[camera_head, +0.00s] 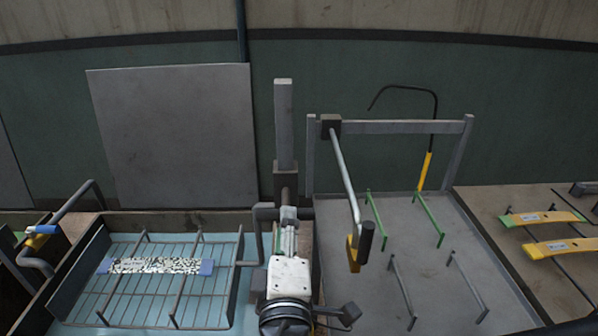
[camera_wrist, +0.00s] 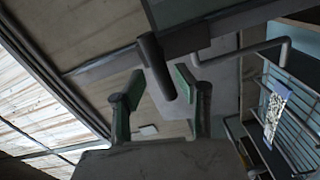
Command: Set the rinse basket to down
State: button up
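The rinse basket (camera_head: 222,285) is a wire rack at the left of the head view, over a pale blue tank. A speckled strip with blue ends (camera_head: 155,266) lies on it. A bent bar joins the basket to a dark bracket (camera_head: 264,212) by an upright grey post (camera_head: 284,120). My gripper (camera_head: 289,214) is at this bracket, its fingers partly hidden by my wrist. In the wrist view my gripper (camera_wrist: 158,88) is open, with a dark round handle (camera_wrist: 153,58) between its green-padded fingers and gaps beside it. The basket (camera_wrist: 295,118) shows at right there.
A grey plate (camera_head: 172,135) stands behind the tank. Right of the post are a grey frame (camera_head: 400,127), a hanging lever with a dark grip (camera_head: 367,243) and a tray (camera_head: 440,260) with green and grey rails. Yellow-green strips (camera_head: 562,248) lie far right.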

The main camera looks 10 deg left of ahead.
aim_at(286, 188)
jog(key=shift+w+a, duration=0.2)
jog(key=shift+w, duration=1.1)
jog(key=shift+w+a, duration=0.15)
jog(key=shift+w, duration=1.2)
jog(key=shift+w+a, duration=0.2)
jog(key=shift+w, duration=1.1)
jog(key=shift+c, duration=0.5)
grip_shut()
